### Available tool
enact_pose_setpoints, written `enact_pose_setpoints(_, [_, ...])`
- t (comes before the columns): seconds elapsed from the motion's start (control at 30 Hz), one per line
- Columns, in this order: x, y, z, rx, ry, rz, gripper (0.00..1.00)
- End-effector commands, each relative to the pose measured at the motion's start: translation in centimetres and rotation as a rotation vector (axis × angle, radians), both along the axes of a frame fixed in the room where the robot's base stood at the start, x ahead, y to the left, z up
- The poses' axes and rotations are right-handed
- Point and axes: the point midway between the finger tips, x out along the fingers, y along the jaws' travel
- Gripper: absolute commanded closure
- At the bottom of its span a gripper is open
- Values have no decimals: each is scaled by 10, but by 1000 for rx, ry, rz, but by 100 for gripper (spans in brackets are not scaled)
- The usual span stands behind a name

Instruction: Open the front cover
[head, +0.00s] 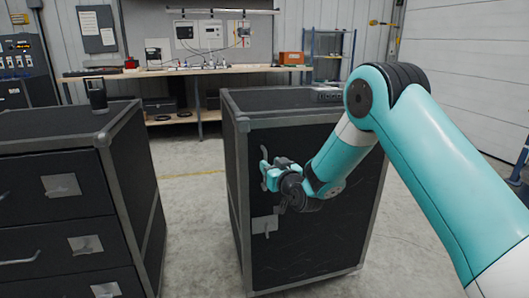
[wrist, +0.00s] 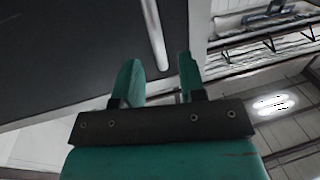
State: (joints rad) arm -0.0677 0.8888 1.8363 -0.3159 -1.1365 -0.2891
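The black case (head: 305,215) with a grey metal frame stands in the middle of the head view, its dark front cover closed. A light bar handle (wrist: 154,32) shows on the dark panel in the wrist view; in the head view the handle (head: 264,153) is near the front's left edge. My gripper (head: 266,174) is at this handle. In the wrist view its two teal fingers (wrist: 159,62) are apart, and the handle's near end lies in line with the gap. Whether they touch it I cannot tell. A metal latch plate (head: 264,224) sits below the gripper.
A black drawer cabinet (head: 55,190) stands at the left with a small dark object (head: 97,95) on top. A strip of floor (head: 190,200) between it and the case is clear. A workbench (head: 200,70) runs along the back. My arm spans the right side.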

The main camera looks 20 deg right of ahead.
Motion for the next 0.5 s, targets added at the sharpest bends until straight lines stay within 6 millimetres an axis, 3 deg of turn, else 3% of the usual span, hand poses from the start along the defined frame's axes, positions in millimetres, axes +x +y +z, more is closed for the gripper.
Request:
enact_pose_setpoints(0.2, [32, 6, -1, 0, 0, -1, 62])
enact_pose_setpoints(0.5, [42, 8, -1, 1, 2, -2, 62])
